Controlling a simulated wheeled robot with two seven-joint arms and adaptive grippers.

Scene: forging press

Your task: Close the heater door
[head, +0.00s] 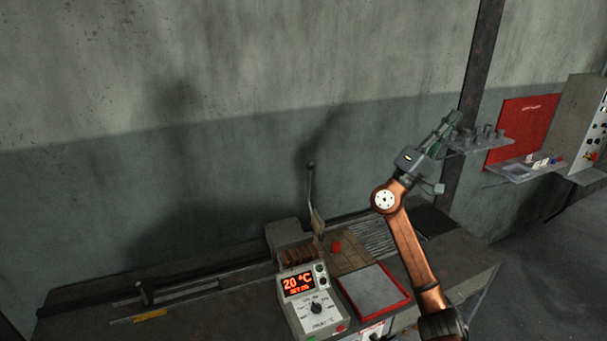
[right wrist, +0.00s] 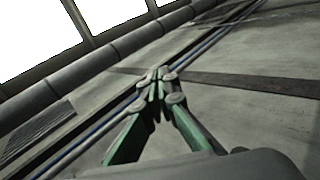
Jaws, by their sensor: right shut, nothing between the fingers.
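The heater is a grey unit on the workbench, with a grey housing (head: 283,233) and coppery-brown slats in front. A control box (head: 312,300) before it reads 20 °C in red and has a black dial. A tall thin lever with a dark knob (head: 311,190) stands upright beside the housing. I cannot clearly make out the heater door or how far it is open. My right gripper (head: 452,122) is raised to the right of the heater, well apart from it, against the wall. Its green fingers meet at the tips in the right wrist view (right wrist: 160,76), empty. My left gripper is out of view.
A red-rimmed tray (head: 408,299) lies right of the control box, partly beside my right arm. A small shelf (head: 478,146) with grey parts and a dark post (head: 482,60) are near my right gripper. A red panel (head: 522,122) hangs farther right. The bench's left part is mostly clear.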

